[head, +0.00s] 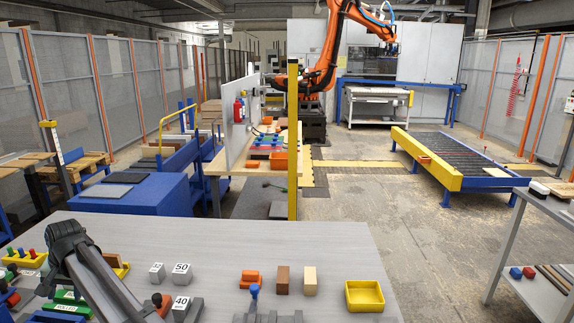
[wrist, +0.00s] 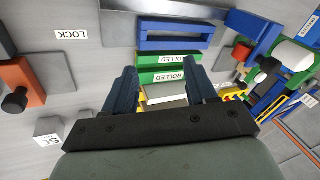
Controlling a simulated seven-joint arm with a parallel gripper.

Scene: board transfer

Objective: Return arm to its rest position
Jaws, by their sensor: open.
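My gripper (wrist: 160,76) is open in the wrist view, its two dark fingers apart with nothing gripped between them. Beyond the fingertips lie green pieces (wrist: 166,58) with white labels reading "ROLLED", and a blue frame (wrist: 176,36) above them. In the head view my grey arm reaches in from the bottom left over the grey table (head: 225,245), with its dark end above the table's left part. The fingertips cannot be made out there. My arm hides part of the table's left side.
Labelled grey blocks (head: 181,273), a brown block (head: 283,280), a beige block (head: 310,281) and a yellow tray (head: 364,296) stand on the table right of my arm. A blue-knobbed piece (head: 254,291) is near the front. The table's back middle is clear.

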